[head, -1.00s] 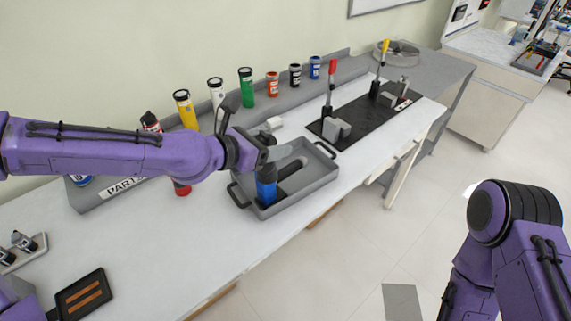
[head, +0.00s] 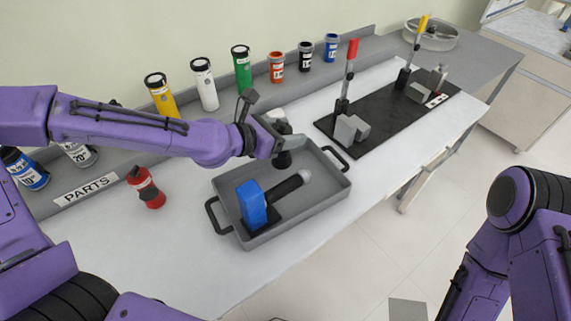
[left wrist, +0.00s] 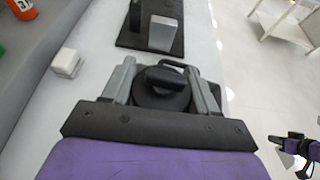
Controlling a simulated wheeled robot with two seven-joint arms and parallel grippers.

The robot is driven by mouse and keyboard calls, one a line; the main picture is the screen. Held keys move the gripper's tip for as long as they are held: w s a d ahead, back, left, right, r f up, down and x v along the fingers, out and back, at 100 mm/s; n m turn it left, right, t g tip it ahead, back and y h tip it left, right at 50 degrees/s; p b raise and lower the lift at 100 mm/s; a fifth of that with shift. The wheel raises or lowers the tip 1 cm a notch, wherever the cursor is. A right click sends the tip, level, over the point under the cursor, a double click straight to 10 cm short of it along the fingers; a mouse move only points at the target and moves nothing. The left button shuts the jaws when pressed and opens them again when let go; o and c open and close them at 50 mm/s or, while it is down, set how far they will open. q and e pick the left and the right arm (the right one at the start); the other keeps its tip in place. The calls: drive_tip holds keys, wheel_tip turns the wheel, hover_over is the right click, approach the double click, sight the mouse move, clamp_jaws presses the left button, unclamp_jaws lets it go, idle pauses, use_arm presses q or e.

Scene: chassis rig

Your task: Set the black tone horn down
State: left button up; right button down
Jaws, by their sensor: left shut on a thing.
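My left gripper (head: 284,140) is shut on a black round piece, the black tone horn (head: 283,158). It is at the back wall of the grey tray (head: 325,205); I cannot tell whether the horn touches the tray. In the left wrist view the horn (left wrist: 160,92) sits between the grey fingers of the left gripper (left wrist: 163,80), with a black bar across its top. The gripper hides part of it in the head view.
In the tray lie a blue block (head: 251,205) and a black cylinder (head: 288,186). A black plate (head: 385,118) with lever clamps lies to the right. Several bottles and jars line the back. Bare white bench is in front.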

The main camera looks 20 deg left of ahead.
use_arm(q)
drive_tip(key=f, duration=0.6)
drive_tip(key=shift+w+d+f, duration=0.1)
drive_tip(key=shift+w+f, duration=0.05)
drive_tip(key=shift+w, duration=0.25)
drive_tip(key=shift+s, duration=0.2)
drive_tip(key=shift+b, duration=0.35)
drive_tip(key=o, duration=1.3)
drive_tip(key=shift+w+f, duration=0.1)
